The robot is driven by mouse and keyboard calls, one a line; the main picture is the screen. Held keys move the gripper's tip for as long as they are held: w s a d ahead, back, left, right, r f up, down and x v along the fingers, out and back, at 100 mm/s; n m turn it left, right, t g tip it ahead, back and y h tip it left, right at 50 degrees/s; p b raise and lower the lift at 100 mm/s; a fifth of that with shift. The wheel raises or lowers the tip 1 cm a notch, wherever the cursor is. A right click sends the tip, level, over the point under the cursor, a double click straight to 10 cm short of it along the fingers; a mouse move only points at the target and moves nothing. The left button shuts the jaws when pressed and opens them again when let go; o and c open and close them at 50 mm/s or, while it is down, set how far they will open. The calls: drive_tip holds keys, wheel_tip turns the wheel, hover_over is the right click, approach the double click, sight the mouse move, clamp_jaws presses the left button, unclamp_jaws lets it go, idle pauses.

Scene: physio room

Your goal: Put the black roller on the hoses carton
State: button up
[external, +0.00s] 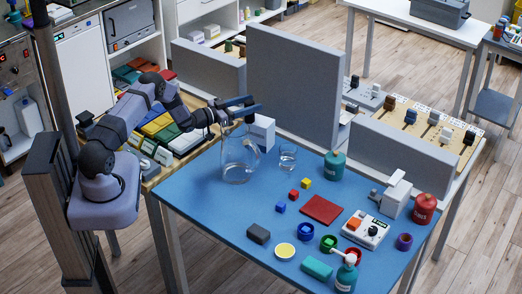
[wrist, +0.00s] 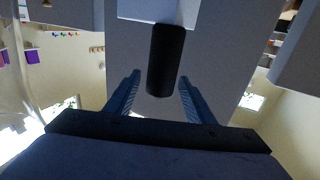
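The black roller (wrist: 166,60) shows in the wrist view as a dark cylinder between and beyond my fingertips. One end meets a white surface (wrist: 158,11), which looks like part of the white carton; the view seems inverted. My gripper (wrist: 159,82) is open, with a gap visible on each side of the roller. In the external view my gripper (external: 250,104) is above the white carton (external: 263,134), which stands at the back of the blue table. No label can be read on the carton. The roller is hard to make out there.
A glass jug (external: 238,158) and a glass (external: 288,158) stand close to the carton on the blue table (external: 200,195). Grey panels (external: 290,85) rise behind. Several small blocks, a red mat (external: 321,210) and bottles occupy the front right.

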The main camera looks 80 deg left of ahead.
drive_tip(key=shift+r, duration=0.1)
drive_tip(key=shift+s, duration=0.1)
drive_tip(key=b+v, duration=0.3)
drive_tip(key=v, duration=0.9)
idle(0.4)
